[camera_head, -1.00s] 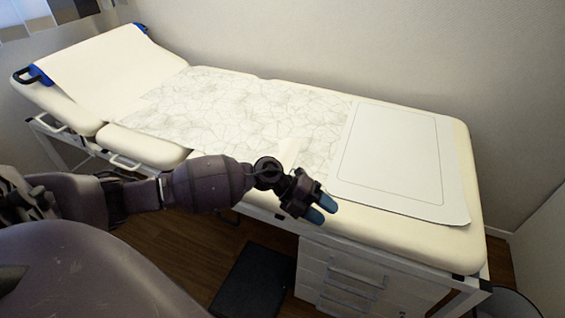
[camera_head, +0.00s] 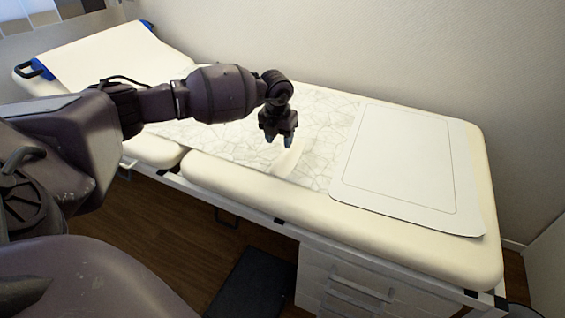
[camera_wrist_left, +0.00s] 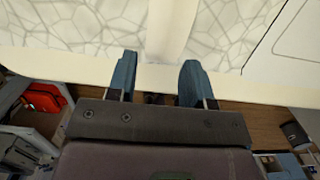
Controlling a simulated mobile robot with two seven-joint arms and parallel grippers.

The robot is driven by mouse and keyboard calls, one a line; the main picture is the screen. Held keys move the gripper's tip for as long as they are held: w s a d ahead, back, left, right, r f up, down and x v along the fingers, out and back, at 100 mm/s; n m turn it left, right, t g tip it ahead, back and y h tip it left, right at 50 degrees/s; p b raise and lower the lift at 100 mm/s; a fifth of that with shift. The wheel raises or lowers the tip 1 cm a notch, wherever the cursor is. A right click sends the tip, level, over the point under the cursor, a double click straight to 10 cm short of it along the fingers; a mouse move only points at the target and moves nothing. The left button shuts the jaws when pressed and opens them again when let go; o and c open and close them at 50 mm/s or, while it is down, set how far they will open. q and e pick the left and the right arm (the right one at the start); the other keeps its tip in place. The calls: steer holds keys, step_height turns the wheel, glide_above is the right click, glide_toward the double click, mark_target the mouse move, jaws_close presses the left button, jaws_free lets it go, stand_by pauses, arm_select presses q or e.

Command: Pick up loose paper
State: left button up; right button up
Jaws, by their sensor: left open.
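A wide sheet of paper with a crackled line pattern (camera_head: 322,142) lies across the middle of the padded couch (camera_head: 240,193). A narrow plain cream strip (camera_head: 287,160) runs over it to its front edge; it also shows in the left wrist view (camera_wrist_left: 170,28), straight beyond the fingers. I cannot tell whether the strip is a fold or a separate piece. My left gripper (camera_head: 279,142) points down above the paper, beside the strip in the picture. In the left wrist view its blue fingers (camera_wrist_left: 159,72) are apart with nothing between them. My right gripper is in neither view.
A white sheet with a thin printed outline (camera_head: 395,165) lies at the couch's right end. The raised headrest (camera_head: 110,58) is at the left. A wall (camera_head: 400,50) stands behind; white drawers (camera_head: 345,285) and a black mat (camera_head: 250,283) are below.

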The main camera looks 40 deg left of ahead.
mark_target(281, 159)
arm_select(q)
step_height(281, 159, down, 2)
steer(key=shift+f, duration=0.1)
steer(key=shift+w+f, duration=0.15)
steer(key=shift+f, duration=0.2)
step_height(281, 159, down, 5)
steer(key=shift+w+r+b, duration=0.1)
steer(key=shift+b, duration=0.85)
steer(key=shift+w, duration=0.1)
jaws_close()
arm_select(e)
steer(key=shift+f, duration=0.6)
